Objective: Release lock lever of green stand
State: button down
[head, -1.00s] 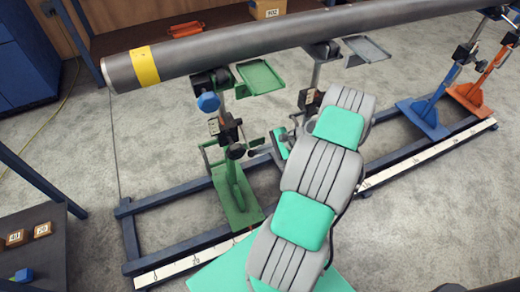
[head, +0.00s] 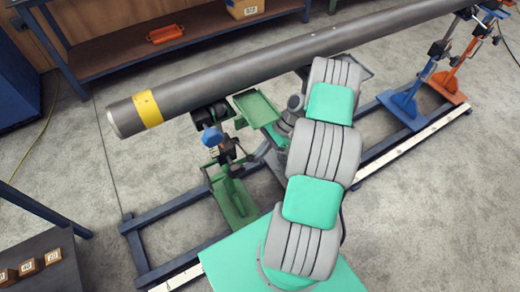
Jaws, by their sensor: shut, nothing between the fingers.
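The green stand (head: 233,203) is upright at the left end of the floor frame, under the pipe. Its blue knob (head: 211,137) sits just below the pipe roller. A dark clamp part (head: 228,149) is on its post below the knob; the lock lever is too small to tell apart from it clearly. My gripper (head: 257,156) is small and partly hidden by my wrist, just right of the clamp. Its fingers look shut and empty. I cannot tell whether they touch the stand.
The grey pipe (head: 230,78) with a yellow band (head: 147,108) runs above. A green tray (head: 257,108) hangs over my gripper. Blue (head: 404,105) and orange (head: 446,85) stands are at right. The frame's blue rail (head: 137,249) lies on the floor.

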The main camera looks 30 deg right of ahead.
jog(key=r+p, duration=0.1)
jog(key=w+r, duration=0.1)
jog(key=r, duration=0.1)
jog(key=shift+w+p, duration=0.15)
jog(key=shift+p, duration=0.25)
jog(key=shift+w, duration=0.1)
jog(key=shift+r, duration=0.15)
jog(key=v, duration=0.7)
jog(key=shift+d, duration=0.3)
